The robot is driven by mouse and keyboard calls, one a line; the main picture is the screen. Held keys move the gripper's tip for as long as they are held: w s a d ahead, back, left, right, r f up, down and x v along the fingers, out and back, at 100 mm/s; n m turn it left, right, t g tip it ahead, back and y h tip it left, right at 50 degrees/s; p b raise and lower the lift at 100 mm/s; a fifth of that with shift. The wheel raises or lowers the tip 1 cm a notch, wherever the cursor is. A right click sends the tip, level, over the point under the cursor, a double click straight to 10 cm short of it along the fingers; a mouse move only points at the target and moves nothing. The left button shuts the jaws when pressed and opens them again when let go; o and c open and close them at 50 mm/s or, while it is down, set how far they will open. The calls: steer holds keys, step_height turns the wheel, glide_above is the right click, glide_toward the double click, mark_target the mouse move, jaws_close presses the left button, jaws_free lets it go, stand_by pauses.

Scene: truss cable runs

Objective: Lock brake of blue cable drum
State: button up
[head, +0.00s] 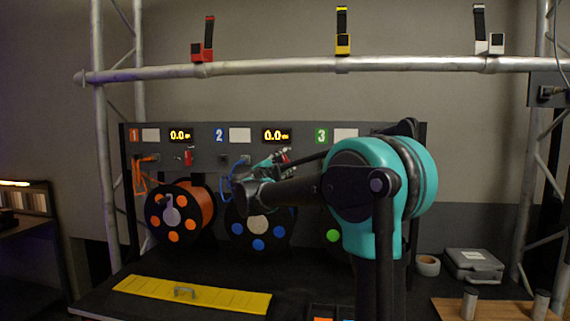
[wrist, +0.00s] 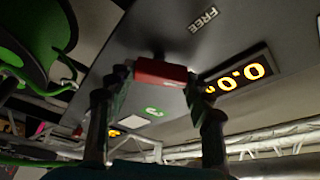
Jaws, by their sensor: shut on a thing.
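The blue cable drum (head: 258,229), with blue discs on its dark face, hangs below the panel marked 2; my arm partly covers it. My gripper (head: 284,157) is at the panel to the upper right of this drum. In the wrist view my gripper (wrist: 160,79) has one finger on each side of a red lever handle (wrist: 161,72) and is shut on it. The handle also shows partly in the head view (head: 285,157). A "FREE" label (wrist: 203,19) is on the panel near the handle. The lever's exact setting is hard to tell.
The orange drum (head: 181,212) hangs at left, with its own red lever (head: 188,156) above. The green drum (head: 333,236) is mostly behind my arm. A tape roll (head: 427,265) and grey case (head: 474,264) stand at right.

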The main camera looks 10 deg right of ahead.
steer(key=m+g, duration=0.1)
steer(key=m, duration=0.2)
steer(key=m+g, duration=0.1)
steer(key=m, duration=0.2)
steer(key=shift+d+y, duration=0.1)
steer(key=shift+y, duration=0.2)
stand_by(0.4)
steer(key=o, duration=1.1)
steer(key=shift+o, duration=0.2)
steer(key=shift+s, duration=0.1)
steer(key=v, duration=1.2)
steer(key=shift+r, duration=0.2)
